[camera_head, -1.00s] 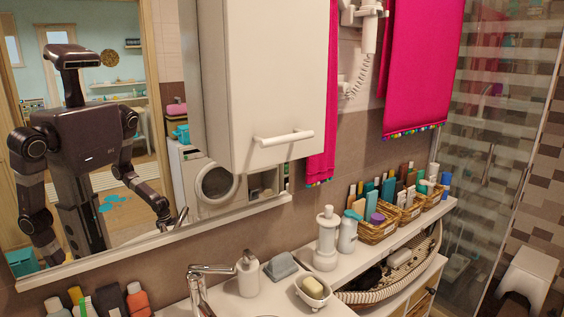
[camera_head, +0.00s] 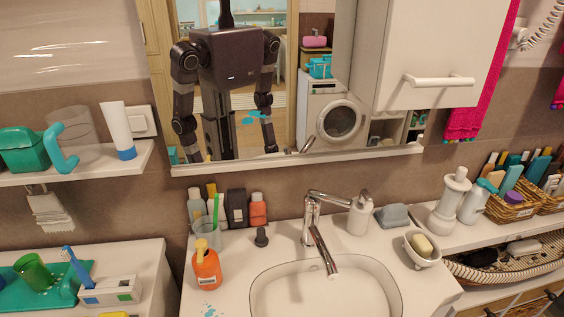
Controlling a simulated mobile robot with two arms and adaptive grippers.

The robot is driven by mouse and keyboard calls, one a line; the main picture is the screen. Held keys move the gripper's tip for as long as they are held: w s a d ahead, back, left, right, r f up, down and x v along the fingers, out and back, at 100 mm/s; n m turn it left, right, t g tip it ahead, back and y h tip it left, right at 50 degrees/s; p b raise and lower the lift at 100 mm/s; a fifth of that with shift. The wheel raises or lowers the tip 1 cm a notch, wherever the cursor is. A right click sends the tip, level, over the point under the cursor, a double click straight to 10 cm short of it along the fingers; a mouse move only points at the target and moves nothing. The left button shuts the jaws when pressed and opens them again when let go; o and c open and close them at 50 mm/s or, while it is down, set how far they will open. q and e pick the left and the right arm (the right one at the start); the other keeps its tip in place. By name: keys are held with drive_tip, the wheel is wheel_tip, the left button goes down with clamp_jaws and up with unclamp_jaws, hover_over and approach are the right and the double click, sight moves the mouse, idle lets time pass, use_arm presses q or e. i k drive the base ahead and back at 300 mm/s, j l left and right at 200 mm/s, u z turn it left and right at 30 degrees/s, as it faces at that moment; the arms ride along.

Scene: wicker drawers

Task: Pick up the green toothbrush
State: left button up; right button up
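A thin green stick that looks like the green toothbrush (camera_head: 215,211) stands upright in a clear glass (camera_head: 203,233) on the back left of the sink counter. The glass is behind an orange pump bottle (camera_head: 206,270). The toothbrush's lower part is hard to make out through the glass. A blue toothbrush (camera_head: 75,265) leans in a white holder (camera_head: 111,291) on the lower left surface. Neither of my grippers is directly in view; only my body and arms show as a reflection in the mirror.
The sink (camera_head: 326,292) with its chrome faucet (camera_head: 316,228) is right of the glass. Several bottles (camera_head: 237,208) stand behind it. A soap dispenser (camera_head: 360,214) and soap dish (camera_head: 422,250) are further right. A shelf (camera_head: 97,161) juts out at left. The mirror's bottom ledge (camera_head: 300,160) overhangs the counter.

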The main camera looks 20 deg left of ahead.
sight(219, 199)
drive_tip(key=u, duration=1.25)
